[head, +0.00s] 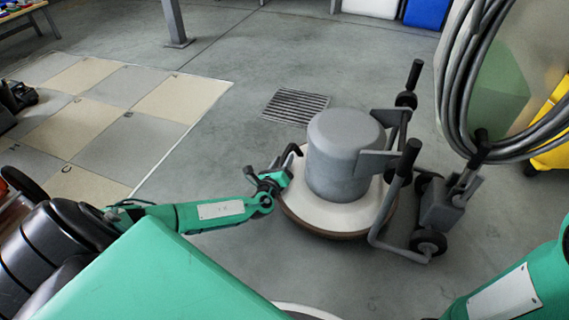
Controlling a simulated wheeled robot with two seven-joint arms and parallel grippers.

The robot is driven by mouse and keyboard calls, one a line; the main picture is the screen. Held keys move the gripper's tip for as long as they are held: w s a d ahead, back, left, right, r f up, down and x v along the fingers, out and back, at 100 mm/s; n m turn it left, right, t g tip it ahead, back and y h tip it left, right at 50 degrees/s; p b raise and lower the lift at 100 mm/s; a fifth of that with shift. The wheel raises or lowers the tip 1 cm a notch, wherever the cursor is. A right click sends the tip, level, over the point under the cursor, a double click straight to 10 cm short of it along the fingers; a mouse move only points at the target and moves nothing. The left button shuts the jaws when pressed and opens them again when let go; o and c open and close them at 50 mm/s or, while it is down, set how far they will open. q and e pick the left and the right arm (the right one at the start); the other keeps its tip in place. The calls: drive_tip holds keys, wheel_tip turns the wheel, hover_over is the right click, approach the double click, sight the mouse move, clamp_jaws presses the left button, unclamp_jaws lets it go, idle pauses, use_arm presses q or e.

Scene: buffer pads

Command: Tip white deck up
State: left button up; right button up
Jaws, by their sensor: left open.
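The floor buffer stands upright on its base, with a round white deck (331,216) and a grey motor housing (345,150) on top. The deck looks level, with a brown rim low around it. My left gripper (276,172) is open at the deck's left edge, beside the motor housing. Whether its fingers touch the deck cannot be told. My right gripper is out of view; only part of my right arm shows at the lower right.
The buffer's grey frame with black grips (408,160) and wheels (428,242) stands at its right. Coiled grey hose (462,75) hangs at the upper right near a yellow item (552,125). A floor grate (295,106) and tan mats (85,120) lie beyond. Bare floor surrounds the buffer.

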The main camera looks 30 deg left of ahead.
use_arm(q)
drive_tip(key=shift+w+a, duration=0.15)
drive_tip(key=shift+w, duration=0.7)
